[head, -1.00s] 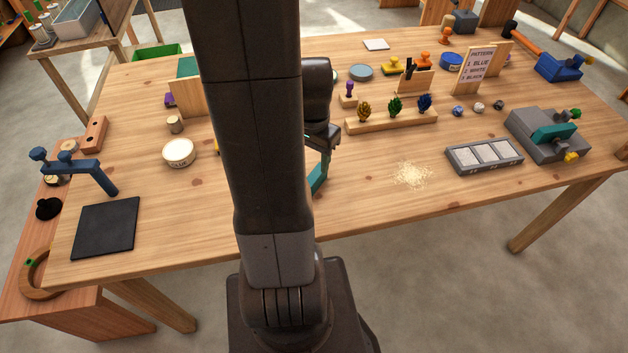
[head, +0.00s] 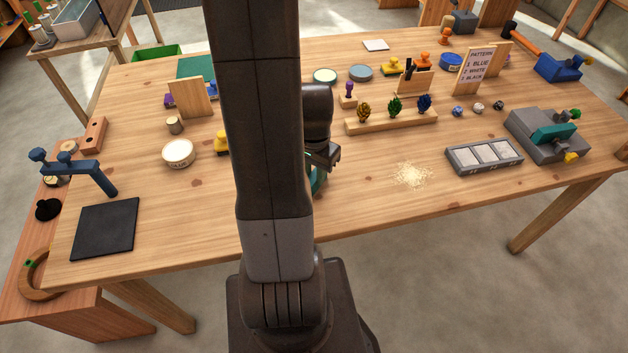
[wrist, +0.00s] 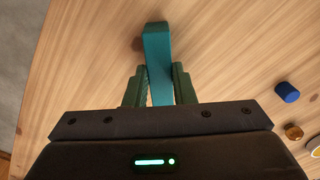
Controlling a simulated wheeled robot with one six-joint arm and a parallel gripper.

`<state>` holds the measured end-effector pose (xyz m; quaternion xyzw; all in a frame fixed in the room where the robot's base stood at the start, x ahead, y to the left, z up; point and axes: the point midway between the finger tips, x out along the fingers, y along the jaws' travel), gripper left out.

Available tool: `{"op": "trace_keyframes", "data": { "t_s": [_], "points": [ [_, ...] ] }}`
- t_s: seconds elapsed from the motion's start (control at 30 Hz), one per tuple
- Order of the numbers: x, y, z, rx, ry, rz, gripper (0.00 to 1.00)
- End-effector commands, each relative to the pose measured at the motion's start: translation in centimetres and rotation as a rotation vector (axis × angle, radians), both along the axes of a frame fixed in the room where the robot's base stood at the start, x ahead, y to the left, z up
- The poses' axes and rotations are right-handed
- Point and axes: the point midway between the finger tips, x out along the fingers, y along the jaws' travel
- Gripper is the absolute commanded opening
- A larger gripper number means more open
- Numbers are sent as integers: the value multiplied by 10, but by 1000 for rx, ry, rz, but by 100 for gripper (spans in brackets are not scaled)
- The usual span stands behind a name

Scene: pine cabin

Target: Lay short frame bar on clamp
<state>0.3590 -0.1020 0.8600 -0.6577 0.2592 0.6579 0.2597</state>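My gripper (wrist: 159,88) has its two dark green fingers against both sides of a teal bar (wrist: 158,50), which looks like the short frame bar. The bar points away from my gripper over the wooden table. In the head view only a sliver of teal shows beside my arm, which hides most of the gripper. I cannot tell the bar's height above the table. A grey fixture with a teal block and green and yellow knobs (head: 532,141), possibly the clamp, stands at the right. A blue clamp-like tool (head: 85,167) is at the table's left edge.
A grey tray with pale panels (head: 456,158) lies left of the grey fixture, near a sawdust pile (head: 411,175). A wooden rack (head: 380,124) holds coloured pieces behind. A black mat (head: 105,228) lies front left. The table's front middle is mostly clear.

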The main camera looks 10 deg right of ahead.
Motion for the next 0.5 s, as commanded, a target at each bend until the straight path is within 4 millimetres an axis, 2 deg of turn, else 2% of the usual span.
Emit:
{"op": "trace_keyframes", "data": {
  "t_s": [0.27,0.37,0.5],
  "points": [
    [0,0,2,0,-1,0,0],
    [1,0,9,-1,-4,0,0],
    [1,0,28,-1,-5,0,0]
  ]
}}
